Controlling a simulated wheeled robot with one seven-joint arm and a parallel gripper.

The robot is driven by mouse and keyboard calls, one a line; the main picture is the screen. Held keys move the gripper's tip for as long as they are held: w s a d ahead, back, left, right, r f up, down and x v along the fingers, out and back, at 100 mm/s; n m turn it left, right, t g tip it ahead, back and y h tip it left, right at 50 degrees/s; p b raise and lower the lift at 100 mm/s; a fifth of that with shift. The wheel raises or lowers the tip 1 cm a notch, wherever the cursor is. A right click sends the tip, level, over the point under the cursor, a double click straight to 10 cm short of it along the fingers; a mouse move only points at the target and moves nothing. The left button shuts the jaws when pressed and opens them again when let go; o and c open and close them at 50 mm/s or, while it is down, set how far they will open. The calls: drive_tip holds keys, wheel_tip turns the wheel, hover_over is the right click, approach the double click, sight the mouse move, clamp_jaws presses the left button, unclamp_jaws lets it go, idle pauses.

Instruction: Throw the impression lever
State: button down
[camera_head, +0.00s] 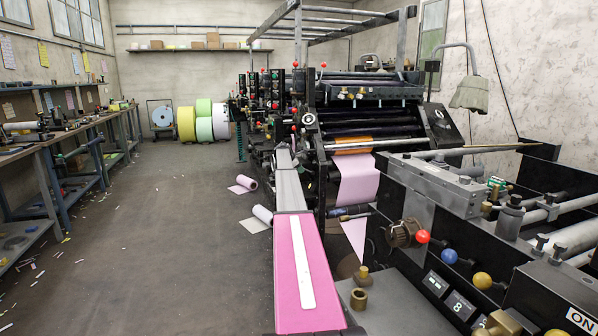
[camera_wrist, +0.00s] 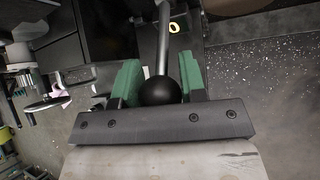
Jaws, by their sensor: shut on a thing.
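In the wrist view, a lever with a black ball knob (camera_wrist: 159,92) on a straight grey metal rod (camera_wrist: 162,45) stands between the green pads of my gripper (camera_wrist: 160,80). The gripper is shut on the knob, one pad on each side. A plate with a pale, round "0"-like mark (camera_wrist: 174,27) is beside the rod's far end. The rod's base is not clear. In the head view, the black printing press (camera_head: 365,120) stands right of centre, with a pink paper web (camera_head: 357,180) hanging from it. I cannot make out my gripper or the held lever there.
Red (camera_head: 422,236), blue (camera_head: 449,256) and yellow (camera_head: 482,280) ball knobs line the near machine's side. A pink-topped long surface (camera_head: 285,262) lies in front. A workbench (camera_head: 40,150) runs along the left wall. Coloured rolls (camera_head: 187,124) stand at the back. The floor aisle is mostly clear.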

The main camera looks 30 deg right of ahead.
drive_tip(key=shift+r, duration=0.2)
drive_tip(key=c, duration=0.7)
unclamp_jaws()
drive_tip(key=v, duration=1)
drive_tip(key=shift+a+r, duration=0.25)
